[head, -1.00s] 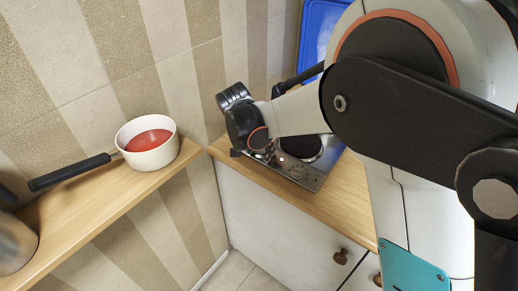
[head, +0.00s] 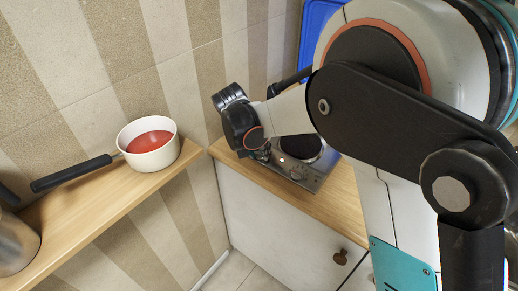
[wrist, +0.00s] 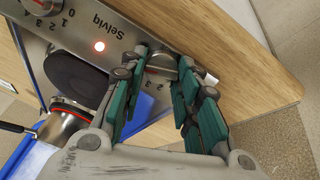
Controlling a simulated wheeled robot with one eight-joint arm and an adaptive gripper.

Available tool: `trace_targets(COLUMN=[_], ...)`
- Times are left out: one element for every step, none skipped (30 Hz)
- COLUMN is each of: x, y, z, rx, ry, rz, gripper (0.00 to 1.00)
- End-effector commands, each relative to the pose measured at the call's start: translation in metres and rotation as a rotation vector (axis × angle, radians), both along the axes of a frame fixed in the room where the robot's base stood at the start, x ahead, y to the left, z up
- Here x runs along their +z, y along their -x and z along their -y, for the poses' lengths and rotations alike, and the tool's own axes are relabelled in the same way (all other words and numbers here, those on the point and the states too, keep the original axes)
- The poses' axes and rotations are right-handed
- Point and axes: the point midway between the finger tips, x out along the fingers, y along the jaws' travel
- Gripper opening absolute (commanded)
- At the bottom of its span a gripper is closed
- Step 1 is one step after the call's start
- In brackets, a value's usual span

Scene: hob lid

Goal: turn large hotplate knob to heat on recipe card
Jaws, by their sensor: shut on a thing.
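The steel hob (head: 312,181) sits on the wooden counter, with a dark round hotplate (head: 301,146). The wrist view shows its front strip (wrist: 112,27) with printed numbers and a lit red light (wrist: 99,46). My gripper (wrist: 166,65) is shut on a round metal knob (wrist: 162,61) at the strip's right part. The fingers hide part of its dial, so its exact setting is unclear. A second knob (wrist: 41,5) is at the upper left, apart from my gripper. In the head view my wrist hides the knobs. I cannot make out a recipe card.
A white saucepan (head: 142,157) with red contents stands on a wooden shelf (head: 105,206) at the left. A blue panel (head: 318,28) stands behind the hob. A metal pot (wrist: 62,122) stands beside the dark plate in the wrist view. White cupboard doors (head: 275,215) are below the counter.

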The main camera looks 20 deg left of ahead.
Motion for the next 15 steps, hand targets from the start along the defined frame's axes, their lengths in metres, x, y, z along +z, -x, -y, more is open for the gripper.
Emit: trace_targets(x=[0.0004,0.0004,0.0002,0.0001,0.0000,-0.0001,-0.0002,-0.0003,-0.0003,-0.0003,-0.0004,-0.0005,-0.0006,-0.0007,-0.0008], y=[-0.0001,-0.0001,-0.0002,-0.0002,-0.0002,-0.0002,-0.0001,-0.0002,-0.0002,-0.0001,0.0000,0.0000,0.0002,0.0002,0.0003], z=[-0.0012,-0.0015,-0.0019,-0.0021,-0.0023,-0.0025,-0.0026,-0.0027,-0.0028,-0.0029,-0.0030,-0.0033,-0.0036,-0.0038,-0.0041], rx=[0.039,0.065,0.098,0.122,0.148,0.181,0.205,0.231,0.263,0.289,0.313,0.347,0.370,0.395,0.428], ry=[0.020,0.033,0.049,0.063,0.075,0.093,0.107,0.120,0.138,0.150,0.164,0.180,0.193,0.205,0.223], rz=[-0.008,-0.013,-0.020,-0.026,-0.032,-0.039,-0.044,-0.050,-0.057,-0.062,-0.068,-0.075,-0.080,-0.085,-0.092], gripper=[0.06,0.06,0.06,0.06,0.06,0.06,0.06,0.06,0.06,0.06,0.06,0.06,0.06,0.06,0.06])
